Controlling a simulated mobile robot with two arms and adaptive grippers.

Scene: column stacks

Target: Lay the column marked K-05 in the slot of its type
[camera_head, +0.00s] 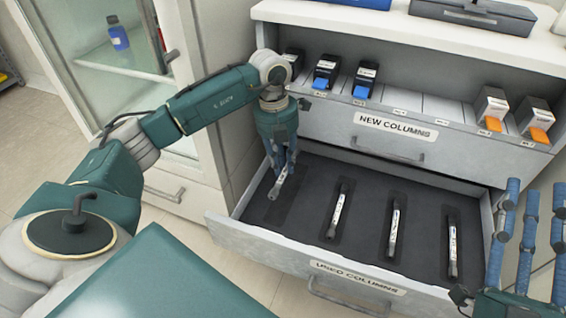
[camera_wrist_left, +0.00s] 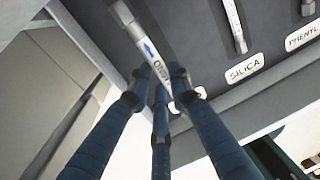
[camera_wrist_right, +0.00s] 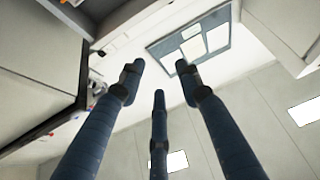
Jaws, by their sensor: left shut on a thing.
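My left gripper (camera_head: 283,167) is shut on a slim silver column (camera_head: 276,187) with a white label, over the left end of the open drawer. In the left wrist view the column (camera_wrist_left: 127,20) shows a blue arrow and dark lettering; I cannot read K-05 on it. A darker, empty slot (camera_head: 272,211) lies under it in the drawer's mat. I cannot tell whether the column touches the mat. Three similar columns (camera_head: 338,211) (camera_head: 394,229) (camera_head: 452,247) lie in slots to the right. My right gripper (camera_head: 525,235) is open and empty at the drawer's right side.
The lower drawer front (camera_head: 330,281) reads USED COLUMNS. Slot labels include SILICA (camera_wrist_left: 245,69) and PHENYL (camera_wrist_left: 303,38). Above is a NEW COLUMNS drawer (camera_head: 397,126) holding boxes with blue (camera_head: 362,91) and orange (camera_head: 538,134) fronts. A glass-fronted cabinet (camera_head: 120,70) stands left.

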